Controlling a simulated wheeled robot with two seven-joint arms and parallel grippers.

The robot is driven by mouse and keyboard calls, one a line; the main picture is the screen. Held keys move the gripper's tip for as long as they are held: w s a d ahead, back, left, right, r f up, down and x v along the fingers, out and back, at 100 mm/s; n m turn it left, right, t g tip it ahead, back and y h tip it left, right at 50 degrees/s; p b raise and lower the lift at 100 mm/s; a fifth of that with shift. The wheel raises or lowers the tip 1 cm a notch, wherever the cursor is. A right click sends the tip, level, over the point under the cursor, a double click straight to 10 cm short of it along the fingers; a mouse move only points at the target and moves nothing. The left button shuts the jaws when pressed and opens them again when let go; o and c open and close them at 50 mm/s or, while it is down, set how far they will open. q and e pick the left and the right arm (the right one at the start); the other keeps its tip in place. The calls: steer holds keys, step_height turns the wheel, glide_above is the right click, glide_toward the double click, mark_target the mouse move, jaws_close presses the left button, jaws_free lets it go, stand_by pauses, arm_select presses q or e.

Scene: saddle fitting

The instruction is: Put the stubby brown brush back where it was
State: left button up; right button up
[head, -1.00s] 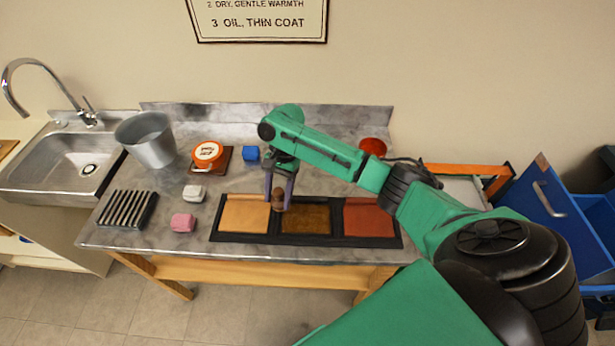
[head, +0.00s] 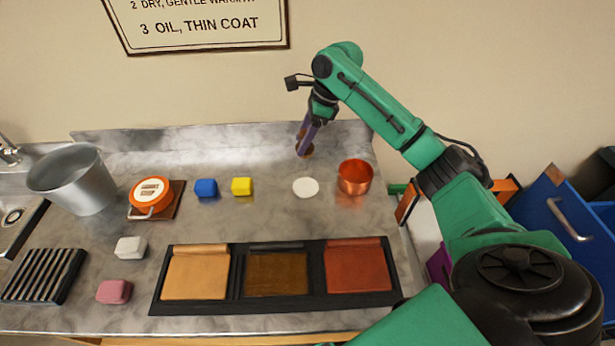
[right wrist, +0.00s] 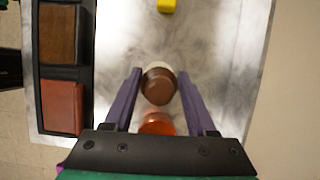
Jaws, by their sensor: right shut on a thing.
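My right gripper (head: 305,141) is shut on the stubby brown brush (head: 306,153) and holds it in the air over the back right of the worktop. In the right wrist view the brush (right wrist: 158,88) sits between the two purple fingers, its round brown end facing the camera. A white round disc (head: 306,187) lies on the worktop in front of the gripper in the head view. In the wrist view part of a white rim shows behind the brush. My left gripper is in neither view.
A copper cup (head: 355,178) stands right of the disc. Yellow (head: 242,186) and blue (head: 206,187) blocks lie to its left. A black tray (head: 237,289) with three coloured pads lies in front. Bare worktop lies between the tray and disc.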

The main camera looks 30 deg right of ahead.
mark_target(304, 156)
step_height(304, 156, down, 6)
steer(key=shift+s+r+p, duration=0.1)
steer(key=shift+s+p, duration=0.05)
steer(key=shift+p, duration=0.3)
steer(key=f, duration=0.8)
steer(key=shift+w+f+p, duration=0.15)
steer(key=shift+w+p, duration=0.05)
steer(key=shift+p, duration=0.15)
steer(key=shift+d+f, duration=0.1)
steer(key=shift+f, duration=0.1)
steer(key=shift+f, duration=0.1)
steer(key=o, duration=1.3)
steer(key=b+v, duration=0.1)
steer(key=v, duration=1.1)
